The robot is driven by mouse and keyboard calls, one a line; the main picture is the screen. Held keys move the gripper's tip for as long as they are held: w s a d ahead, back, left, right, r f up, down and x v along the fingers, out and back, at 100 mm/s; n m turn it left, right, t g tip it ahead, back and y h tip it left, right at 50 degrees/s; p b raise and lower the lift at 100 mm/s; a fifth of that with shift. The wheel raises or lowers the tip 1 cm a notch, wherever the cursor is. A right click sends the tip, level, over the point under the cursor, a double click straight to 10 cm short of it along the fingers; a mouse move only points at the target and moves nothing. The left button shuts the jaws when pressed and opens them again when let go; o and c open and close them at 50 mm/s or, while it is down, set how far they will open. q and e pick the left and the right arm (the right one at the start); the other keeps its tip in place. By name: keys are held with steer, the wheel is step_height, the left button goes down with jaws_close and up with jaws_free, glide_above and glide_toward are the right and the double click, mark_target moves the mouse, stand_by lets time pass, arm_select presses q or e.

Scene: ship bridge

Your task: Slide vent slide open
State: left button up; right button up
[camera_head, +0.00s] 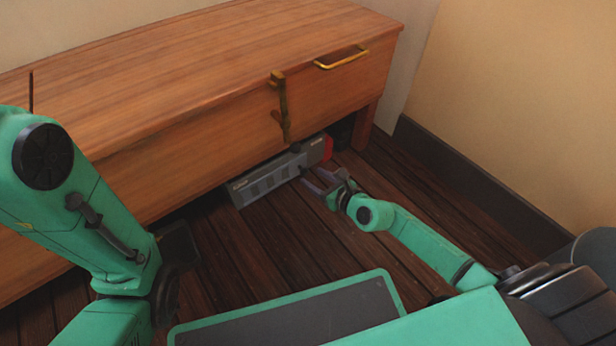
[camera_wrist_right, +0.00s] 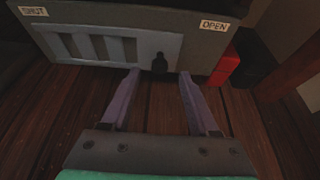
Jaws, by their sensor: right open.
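The vent unit (camera_head: 283,172) is a grey box low on the floor against the wooden cabinet. In the right wrist view its lighter slide plate (camera_wrist_right: 90,46) has slots and a small dark knob (camera_wrist_right: 159,63). A SHUT label (camera_wrist_right: 33,12) is at the left and an OPEN label (camera_wrist_right: 214,25) at the right. My right gripper (camera_head: 318,179) is in front of the vent; in the wrist view its two fingers (camera_wrist_right: 158,78) are apart, with the knob just beyond and between their tips. My left arm is at the left of the head view; its gripper fingers cannot be made out.
The wooden cabinet (camera_head: 190,75) stands over the vent, with a brass latch (camera_head: 282,105) and a brass handle (camera_head: 342,59). A red block (camera_wrist_right: 225,66) and a black part sit at the vent's right end. The dark plank floor (camera_head: 400,175) is clear towards the right wall.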

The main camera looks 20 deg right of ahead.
mark_target(306, 173)
steer(key=b+x, duration=0.1)
steer(key=x, duration=0.2)
steer(key=shift+f, duration=0.2)
steer(key=shift+w+a, duration=0.15)
steer(key=shift+w, duration=0.15)
jaws_close()
stand_by(1.0)
